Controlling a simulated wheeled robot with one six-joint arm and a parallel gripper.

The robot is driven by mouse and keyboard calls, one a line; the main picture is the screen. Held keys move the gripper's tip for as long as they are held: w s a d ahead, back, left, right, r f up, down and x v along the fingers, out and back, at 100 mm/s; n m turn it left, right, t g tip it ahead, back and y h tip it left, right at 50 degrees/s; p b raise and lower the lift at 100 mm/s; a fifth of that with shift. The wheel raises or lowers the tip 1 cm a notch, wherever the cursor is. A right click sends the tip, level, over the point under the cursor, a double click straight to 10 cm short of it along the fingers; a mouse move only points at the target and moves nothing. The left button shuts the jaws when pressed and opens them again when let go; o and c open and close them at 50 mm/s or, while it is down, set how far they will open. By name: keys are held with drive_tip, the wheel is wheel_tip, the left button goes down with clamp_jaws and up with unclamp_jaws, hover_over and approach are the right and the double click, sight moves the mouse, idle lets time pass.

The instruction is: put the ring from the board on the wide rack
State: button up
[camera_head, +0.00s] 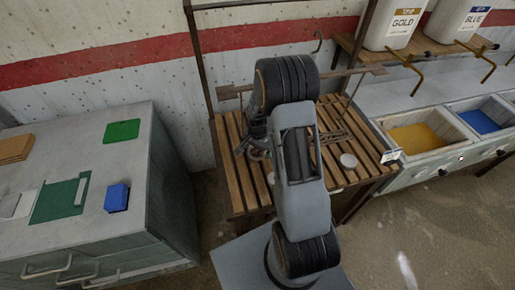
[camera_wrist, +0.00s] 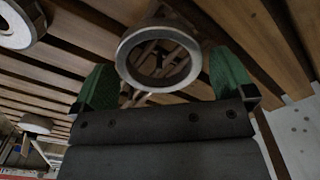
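A grey metal ring (camera_wrist: 158,58) shows close up in the wrist view, just past and between my two green-padded fingers. My gripper (camera_wrist: 163,85) is open, with a finger on each side of the ring; I cannot tell whether either pad touches it. In the head view my gripper (camera_head: 254,146) is low over the left part of the slatted wooden table (camera_head: 236,190), mostly hidden by my arm. A pale round piece (camera_head: 348,160) lies on the slats to the right. I cannot make out for sure which parts are the board and the wide rack.
A horizontal rail (camera_head: 352,72) with a hook (camera_head: 318,40) crosses above the table's back. A grey cabinet (camera_head: 80,235) stands left, with a blue block (camera_head: 117,197) on top. Bins with yellow (camera_head: 415,138) and blue (camera_head: 478,121) contents stand right. More round pieces (camera_wrist: 20,25) show in the wrist view.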

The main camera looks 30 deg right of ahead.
drive_tip(key=shift+r, duration=0.1)
wheel_tip(320, 180, up, 14)
drive_tip(key=shift+b, duration=0.45)
drive_tip(key=s+a+r+n+t, duration=0.2)
drive_tip(key=s+a+r+n, duration=0.3)
drive_tip(key=s, duration=0.3)
drive_tip(key=s+a+r+n+t, duration=0.2)
drive_tip(key=s+a+r+n, duration=0.2)
drive_tip(key=s+n, duration=0.2)
drive_tip(key=shift+s+a+r, duration=0.35)
drive_tip(key=shift+s+r, duration=0.05)
drive_tip(key=shift+s, duration=0.75)
drive_tip(key=shift+c, duration=0.4)
